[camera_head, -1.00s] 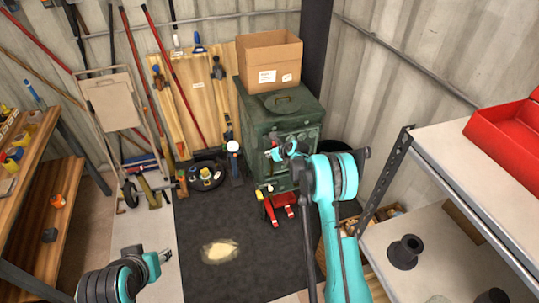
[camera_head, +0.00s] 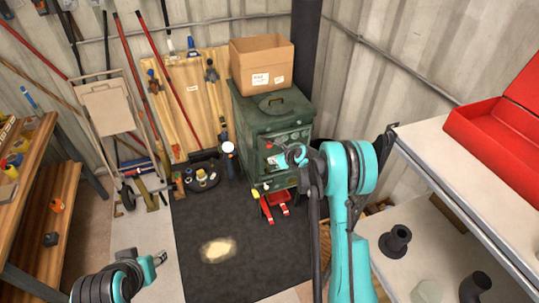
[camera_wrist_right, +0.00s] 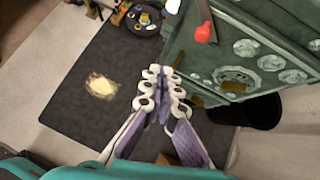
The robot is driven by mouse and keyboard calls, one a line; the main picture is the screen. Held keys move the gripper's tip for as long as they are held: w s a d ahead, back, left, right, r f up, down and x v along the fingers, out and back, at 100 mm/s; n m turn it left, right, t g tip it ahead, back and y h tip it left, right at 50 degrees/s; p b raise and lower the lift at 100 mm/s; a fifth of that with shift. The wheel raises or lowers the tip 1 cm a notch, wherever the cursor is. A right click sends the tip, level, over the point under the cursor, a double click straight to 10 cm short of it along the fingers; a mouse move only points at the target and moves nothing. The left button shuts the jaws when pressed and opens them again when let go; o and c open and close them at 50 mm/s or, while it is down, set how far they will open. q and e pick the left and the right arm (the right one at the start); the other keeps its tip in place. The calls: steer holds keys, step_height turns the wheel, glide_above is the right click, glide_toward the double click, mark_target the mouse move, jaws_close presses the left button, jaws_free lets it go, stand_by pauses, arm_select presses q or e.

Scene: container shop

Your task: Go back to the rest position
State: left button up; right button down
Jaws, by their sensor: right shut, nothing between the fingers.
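My right gripper (camera_head: 292,157) is raised in front of the green metal safe-like cabinet (camera_head: 268,107). In the right wrist view its fingers (camera_wrist_right: 163,78) are closed together with nothing between them, and the cabinet front (camera_wrist_right: 245,55) shows beyond them to the right. My left gripper (camera_head: 160,258) is low at the bottom left of the head view, above the pale floor strip, apart from any object. It is too small to tell whether its fingers are open.
A cardboard box (camera_head: 262,65) sits on the cabinet. A shelf (camera_head: 440,150) with a red toolbox (camera_head: 505,125) stands close on the right. A wooden shelf unit (camera_head: 45,215) is at the left. A folded hand truck (camera_head: 110,110) leans at the back. The dark mat (camera_head: 265,265) has free room.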

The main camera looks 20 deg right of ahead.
steer(key=shift+s+d, duration=0.1)
steer(key=s+a+r+n+g+h, duration=0.1)
steer(key=s+a+r+n, duration=0.3)
steer(key=s+r+n, duration=0.5)
steer(key=s+a+r+n, duration=0.3)
steer(key=s+r+n, duration=0.4)
steer(key=s+r, duration=0.25)
steer(key=s+a+n+h, duration=0.1)
steer(key=s+n+h, duration=0.1)
steer(key=s+n, duration=1.4)
steer(key=s, duration=0.4)
steer(key=shift+s+a+r+g, duration=0.35)
steer(key=shift+r+g, duration=0.05)
